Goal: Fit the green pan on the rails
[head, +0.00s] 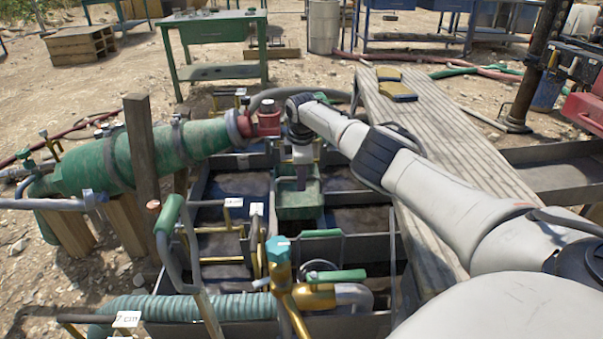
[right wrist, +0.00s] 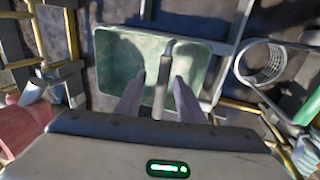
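The green pan (head: 298,205) is in the middle of the mud tank in the head view, among the metal bars. In the right wrist view the pan (right wrist: 125,62) is a shallow green tray with an upright grey handle (right wrist: 166,62). My right gripper (head: 301,158) is above the pan, pointing down. In the wrist view its two fingers (right wrist: 159,80) stand apart on either side of the handle, with gaps showing. Grey metal rails (right wrist: 232,55) run beside the pan; I cannot tell whether it rests on them. My left gripper is out of view.
A large green cylinder (head: 95,162) with a red fitting (head: 268,118) lies left of the pan. Yellow and green pipework (head: 318,296) stands in front. A plank walkway (head: 440,130) runs along the right under my arm. A green table (head: 212,32) stands behind.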

